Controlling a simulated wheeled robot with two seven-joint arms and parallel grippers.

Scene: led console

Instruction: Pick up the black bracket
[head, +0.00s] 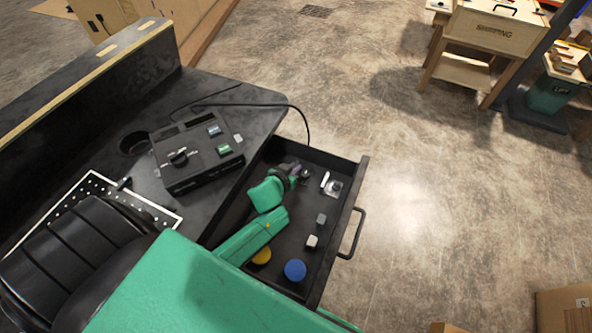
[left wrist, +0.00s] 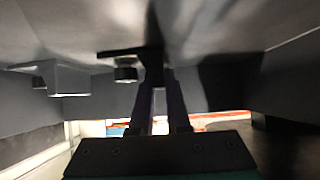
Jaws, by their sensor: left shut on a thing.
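My left gripper (head: 297,172) reaches down into the open drawer, near its back end. In the left wrist view its two fingers (left wrist: 163,85) are shut on a dark piece, the black bracket (left wrist: 122,53), a flat plate with a short round knob at one side. The bracket looks to be at or very near the drawer floor; I cannot tell whether it touches. In the head view the gripper mostly hides it. My right gripper is not in view.
Drawer walls surround the gripper.

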